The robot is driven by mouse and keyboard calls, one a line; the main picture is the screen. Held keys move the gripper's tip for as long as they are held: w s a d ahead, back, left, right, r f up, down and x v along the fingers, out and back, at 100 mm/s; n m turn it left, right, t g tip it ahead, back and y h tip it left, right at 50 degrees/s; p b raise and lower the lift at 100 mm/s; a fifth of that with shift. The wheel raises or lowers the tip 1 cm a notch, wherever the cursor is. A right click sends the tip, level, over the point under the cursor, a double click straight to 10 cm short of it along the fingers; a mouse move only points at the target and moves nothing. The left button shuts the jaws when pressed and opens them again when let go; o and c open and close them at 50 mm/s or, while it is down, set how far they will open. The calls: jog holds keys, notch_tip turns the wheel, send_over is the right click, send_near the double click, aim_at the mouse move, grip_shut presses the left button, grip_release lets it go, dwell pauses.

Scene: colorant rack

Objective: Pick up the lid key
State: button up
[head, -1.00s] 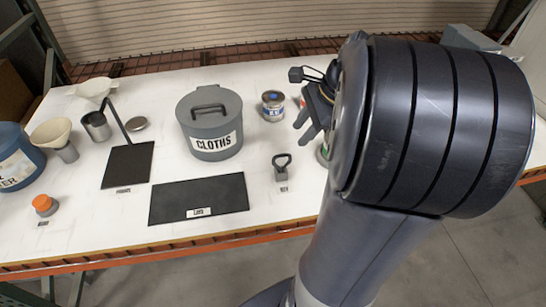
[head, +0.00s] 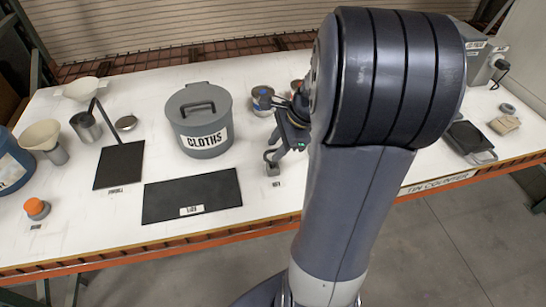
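The lid key (head: 271,157) is a small dark piece with a ring-shaped top, upright in a small grey block (head: 273,169) on the white table. A small label (head: 276,184) lies in front of it. My gripper (head: 282,143) is just above and to the right of the ring in the head view, partly overlapping it. The gripper is small and dark here, so I cannot tell whether its fingers are apart or touch the key. My own arm hides the table to the right of the gripper.
A grey lidded bin marked CLOTHS (head: 202,120) stands left of the key. A black mat (head: 165,199) lies at front left. A tin (head: 262,101) stands behind the gripper. A dark flat device (head: 468,139) sits far right.

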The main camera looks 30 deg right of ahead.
grip_shut()
dwell(0.5)
notch_tip(320, 180, up, 10)
dwell(0.5)
jog(key=c, duration=0.6)
grip_release()
grip_shut()
